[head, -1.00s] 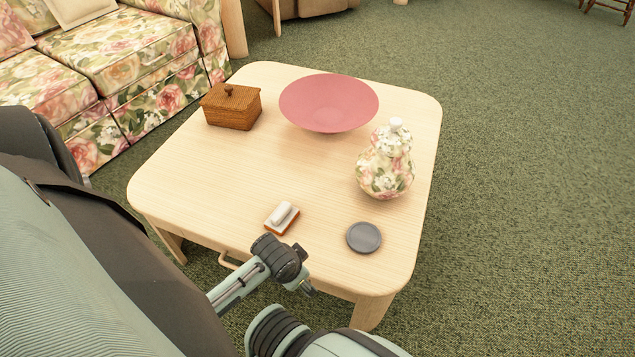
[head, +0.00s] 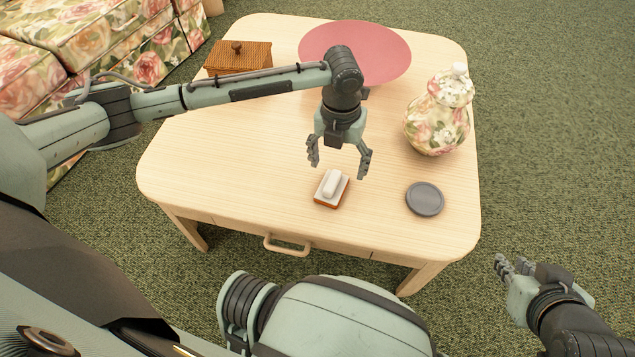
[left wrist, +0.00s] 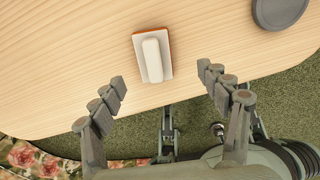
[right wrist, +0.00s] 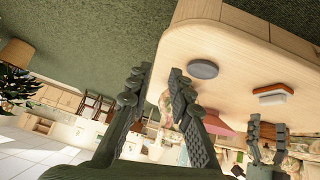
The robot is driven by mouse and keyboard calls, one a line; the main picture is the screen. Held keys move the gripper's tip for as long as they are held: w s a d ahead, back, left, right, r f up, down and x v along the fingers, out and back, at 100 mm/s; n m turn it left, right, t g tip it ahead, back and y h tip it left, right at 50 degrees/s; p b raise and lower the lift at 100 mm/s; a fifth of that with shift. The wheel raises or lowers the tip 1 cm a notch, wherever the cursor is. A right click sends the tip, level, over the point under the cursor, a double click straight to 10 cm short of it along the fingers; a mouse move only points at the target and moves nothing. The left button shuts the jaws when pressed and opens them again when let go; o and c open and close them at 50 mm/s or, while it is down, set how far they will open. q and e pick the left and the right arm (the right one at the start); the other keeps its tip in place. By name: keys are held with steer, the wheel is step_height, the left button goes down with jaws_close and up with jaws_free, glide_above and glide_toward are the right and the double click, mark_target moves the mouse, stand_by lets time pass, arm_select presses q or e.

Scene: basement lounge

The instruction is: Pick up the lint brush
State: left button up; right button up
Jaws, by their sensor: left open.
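The lint brush (head: 331,188), with a white handle on a white and orange-brown base, lies near the front edge of the light wood table. It also shows in the left wrist view (left wrist: 152,58) and the right wrist view (right wrist: 272,93). My left gripper (head: 338,167) is open and empty, pointing down just above and behind the brush in the head view. In the left wrist view its fingertips are spread apart, with the brush ahead of the gap. My right gripper (head: 512,264) is off the table's right front corner, empty, its fingers partly apart in the right wrist view (right wrist: 160,72).
A drawer handle (head: 287,246) sticks out in front. A floral sofa (head: 95,50) stands left.

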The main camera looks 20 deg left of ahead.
mark_target(332, 180)
arm_select(q)
steer(key=shift+a+f+m, duration=0.1)
steer(key=shift+a+m, duration=0.2)
steer(key=shift+a, duration=0.15)
step_height(332, 180, down, 7)
steer(key=shift+s+b, duration=0.1)
steer(key=shift+b, duration=0.6)
steer(key=shift+f, duration=0.2)
arm_select(e)
steer(key=w+a+r+t+y, duration=0.2)
steer(key=w+a+r+t, duration=0.1)
steer(key=w+a+r, duration=0.1)
steer(key=shift+w+a+r+n+t, duration=0.2)
steer(key=shift+a+r+n+t, duration=0.1)
steer(key=shift+a+r, duration=0.35)
arm_select(q)
steer(key=shift+c, duration=0.4)
arm_select(e)
steer(key=shift+f, duration=0.15)
arm_select(q)
steer(key=c, duration=1.2)
